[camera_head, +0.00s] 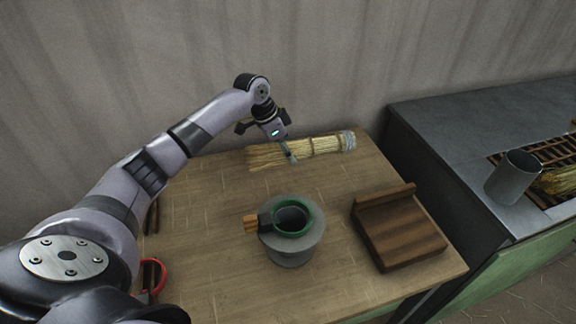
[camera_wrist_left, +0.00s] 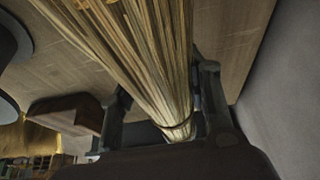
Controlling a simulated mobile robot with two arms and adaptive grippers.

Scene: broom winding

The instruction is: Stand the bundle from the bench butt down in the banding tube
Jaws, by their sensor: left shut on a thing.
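The straw bundle (camera_head: 325,145) lies lengthwise near the back edge of the wooden bench (camera_head: 215,215). It has bands around it, a pale grey right end and loose straw at the left. My left gripper (camera_head: 291,155) is shut on it, left of its middle. In the left wrist view the bundle (camera_wrist_left: 140,50) runs between the two fingers (camera_wrist_left: 162,98). I cannot tell whether it is clear of the bench top. My right gripper is not in view.
A brown wooden block with a raised back edge (camera_head: 398,230) sits on the bench's right. A red-handled tool (camera_head: 156,278) lies at the left front. A grey metal cup (camera_head: 513,177) stands beside a straw-filled rack on the dark counter. A wall stands behind the bench.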

